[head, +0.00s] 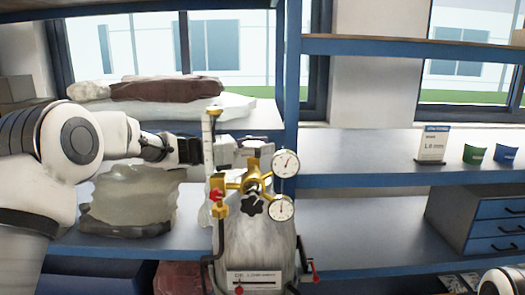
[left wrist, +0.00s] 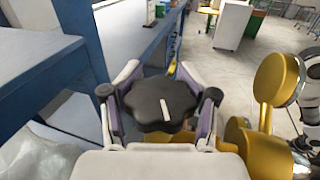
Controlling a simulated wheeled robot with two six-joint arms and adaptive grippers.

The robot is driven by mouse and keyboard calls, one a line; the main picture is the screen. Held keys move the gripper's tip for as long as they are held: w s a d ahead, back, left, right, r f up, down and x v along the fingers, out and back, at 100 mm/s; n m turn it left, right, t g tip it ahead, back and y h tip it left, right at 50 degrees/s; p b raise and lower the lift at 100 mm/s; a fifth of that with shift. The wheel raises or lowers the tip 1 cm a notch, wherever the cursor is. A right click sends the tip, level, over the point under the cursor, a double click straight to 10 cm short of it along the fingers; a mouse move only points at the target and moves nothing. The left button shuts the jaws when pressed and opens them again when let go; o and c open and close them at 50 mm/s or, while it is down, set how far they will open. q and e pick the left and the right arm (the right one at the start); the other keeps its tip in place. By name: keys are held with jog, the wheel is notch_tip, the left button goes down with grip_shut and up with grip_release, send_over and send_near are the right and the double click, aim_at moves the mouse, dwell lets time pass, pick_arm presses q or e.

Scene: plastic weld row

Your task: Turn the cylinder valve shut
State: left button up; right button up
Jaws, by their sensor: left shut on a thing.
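A grey gas cylinder (head: 258,245) stands upright in front of the shelves. A brass regulator (head: 248,183) with two white dial gauges is fixed at its top. My left gripper (head: 240,150) reaches in from the left at the cylinder's top. In the left wrist view, the black lobed valve knob (left wrist: 160,103) with a white stripe sits between the fingers of my left gripper (left wrist: 160,108), which is shut on it. In the head view the knob is mostly hidden by the gripper. My right gripper is not in view.
The upper gauge (head: 286,164) and lower gauge (head: 280,208) stick out to the right, close to the gripper. A blue shelf post (head: 291,80) stands behind. Wrapped bundles (head: 130,200) lie on the left shelves. Cups (head: 477,154) and a drawer unit (head: 485,215) are at right.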

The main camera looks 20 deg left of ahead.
pick_arm(q)
jog(key=m+g+b, duration=0.1)
jog(key=m+g+h+b, duration=0.1)
jog(key=b, duration=0.1)
jog(key=shift+s+d+f+g, duration=0.1)
jog(key=shift+f+g, duration=0.2)
jog(key=shift+f, duration=0.05)
jog(key=shift+r+m+g+h+b, duration=0.1)
jog(key=shift+m+g+h+b, duration=0.35)
jog(key=shift+g, duration=0.15)
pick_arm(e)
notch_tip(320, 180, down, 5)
pick_arm(q)
jog(key=shift+s+d+r+m+g, duration=0.15)
jog(key=shift+m+g, duration=0.1)
jog(key=shift+g, duration=0.35)
jog(key=shift+s+r+m+g+h+p, duration=0.1)
jog(key=shift+r+m+g+h+p, duration=0.1)
jog(key=shift+m+g+p, duration=0.3)
jog(key=shift+s+r+m+g+h+p, duration=0.15)
jog(key=shift+m+g+p, duration=0.15)
jog(key=shift+g+p, duration=0.4)
jog(key=shift+s+f+m+g+p, duration=0.15)
jog(key=shift+m+g+p, duration=0.35)
jog(key=shift+g+p, duration=0.35)
jog(key=shift+f+m+g+p, duration=0.1)
jog(key=shift+m+g+p, duration=0.4)
jog(key=shift+g+p, duration=0.35)
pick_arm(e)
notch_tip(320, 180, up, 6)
